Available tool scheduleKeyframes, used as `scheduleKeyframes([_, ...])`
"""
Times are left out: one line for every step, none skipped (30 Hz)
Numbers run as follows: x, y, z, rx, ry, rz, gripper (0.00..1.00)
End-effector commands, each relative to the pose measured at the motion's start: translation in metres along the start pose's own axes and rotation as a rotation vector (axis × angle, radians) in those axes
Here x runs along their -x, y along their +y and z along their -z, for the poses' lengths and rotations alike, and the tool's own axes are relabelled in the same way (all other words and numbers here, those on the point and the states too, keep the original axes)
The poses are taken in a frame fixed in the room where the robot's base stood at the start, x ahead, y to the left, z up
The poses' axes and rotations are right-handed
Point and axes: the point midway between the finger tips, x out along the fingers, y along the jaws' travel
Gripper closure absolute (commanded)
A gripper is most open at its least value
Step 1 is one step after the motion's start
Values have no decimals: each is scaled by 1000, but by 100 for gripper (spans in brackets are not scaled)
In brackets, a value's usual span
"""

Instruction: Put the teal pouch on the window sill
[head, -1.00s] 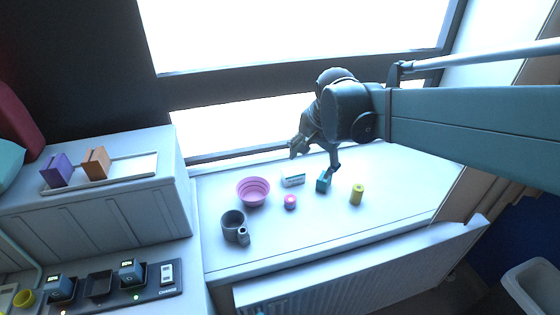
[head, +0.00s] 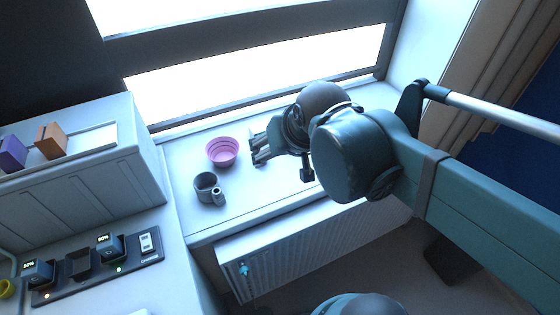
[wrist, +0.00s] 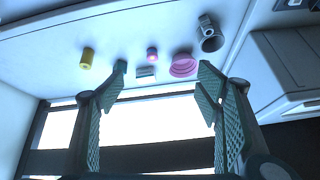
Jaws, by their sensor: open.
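A small teal block-like thing (wrist: 120,66), which I take for the teal pouch, stands on the white window sill (wrist: 45,40) in the wrist view. It lies between a yellow cylinder (wrist: 87,58) and a small white box (wrist: 146,72). The tip of my left-hand finger overlaps it in the picture; I cannot tell if they touch. In the head view my arm hides it. My gripper (head: 256,150) is over the sill, its fingers pointing left. In the wrist view my gripper (wrist: 161,75) has its fingers wide apart with nothing held between them.
A pink bowl (head: 221,152) and a grey mug (head: 207,188) stand at the sill's left part. A small pink thing (wrist: 152,54) is near the white box. A radiator (head: 310,240) is below the sill. A white cabinet (head: 80,170) and charger strip (head: 95,268) are left.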

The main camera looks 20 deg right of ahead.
Motion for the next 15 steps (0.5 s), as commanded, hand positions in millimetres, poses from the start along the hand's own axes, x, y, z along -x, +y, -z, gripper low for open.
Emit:
scheduleKeyframes([1, -1, -8, 32, 8, 4, 36])
scheduleKeyframes([2, -2, -11, 52, 13, 6, 36])
scheduleKeyframes([3, -2, -15, 76, 19, 8, 36])
scheduleKeyframes([4, -2, -18, 93, 24, 10, 36])
scheduleKeyframes([4, -3, -20, 107, 28, 11, 36])
scheduleKeyframes([5, -3, -23, 125, 32, 12, 36])
scheduleKeyframes([5, -4, -24, 135, 35, 13, 36])
scheduleKeyframes([5, -4, -26, 145, 38, 14, 36])
scheduleKeyframes([6, -4, -28, 156, 40, 15, 36])
scheduleKeyframes([6, -4, -29, 161, 42, 15, 36])
scheduleKeyframes([6, -4, -29, 166, 43, 15, 36])
scheduleKeyframes([6, -4, -30, 170, 44, 16, 36])
scheduleKeyframes([6, -4, -30, 172, 45, 16, 36])
scheduleKeyframes([6, -4, -30, 173, 45, 16, 36])
scheduleKeyframes([6, -4, -30, 174, 45, 16, 36])
